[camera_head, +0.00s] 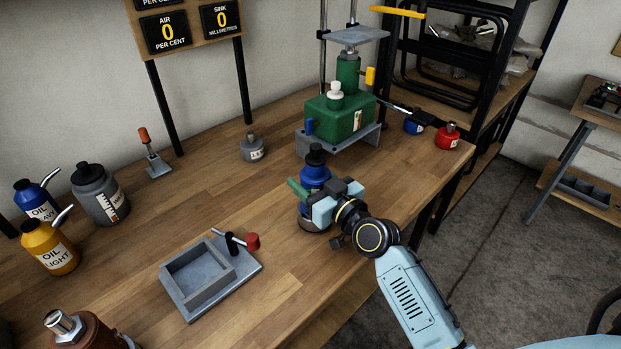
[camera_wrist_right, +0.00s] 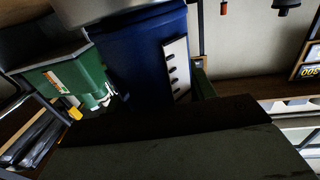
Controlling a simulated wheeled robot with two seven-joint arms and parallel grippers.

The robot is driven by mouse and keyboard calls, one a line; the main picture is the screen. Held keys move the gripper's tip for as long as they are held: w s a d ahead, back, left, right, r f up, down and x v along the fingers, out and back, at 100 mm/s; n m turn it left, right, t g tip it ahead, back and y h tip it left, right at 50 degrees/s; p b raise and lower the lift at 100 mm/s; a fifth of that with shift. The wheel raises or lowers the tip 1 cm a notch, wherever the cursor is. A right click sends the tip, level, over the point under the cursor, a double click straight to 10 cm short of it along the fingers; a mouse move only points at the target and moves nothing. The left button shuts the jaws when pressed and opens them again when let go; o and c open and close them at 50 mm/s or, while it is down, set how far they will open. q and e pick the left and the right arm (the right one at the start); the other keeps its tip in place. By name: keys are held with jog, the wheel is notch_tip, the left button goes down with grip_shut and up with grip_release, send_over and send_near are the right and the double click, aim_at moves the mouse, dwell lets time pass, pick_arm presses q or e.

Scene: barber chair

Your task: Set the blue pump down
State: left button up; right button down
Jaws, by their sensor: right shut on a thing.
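The blue pump (camera_head: 315,172) has a blue body and a black cap, and it stands upright near the table's front edge. It also shows in the right wrist view (camera_wrist_right: 140,55), with a white marked label on its side. My right gripper (camera_head: 321,194) is shut around the pump's body and hides part of it. A grey base (camera_head: 312,224) shows below the jaws. I cannot tell whether it touches the wooden table (camera_head: 215,213). My left gripper is not in view.
A green press (camera_head: 340,115) stands just behind the pump. A grey tray with a red-knobbed lever (camera_head: 222,260) lies to the left. Bare table lies left of the pump.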

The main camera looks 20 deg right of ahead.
jog(key=c, duration=0.5)
grip_release()
jog(key=shift+s+r, duration=0.1)
jog(key=shift+s, duration=0.05)
jog(key=v, duration=1.1)
jog(key=shift+s, duration=0.4)
jog(key=shift+d, duration=0.1)
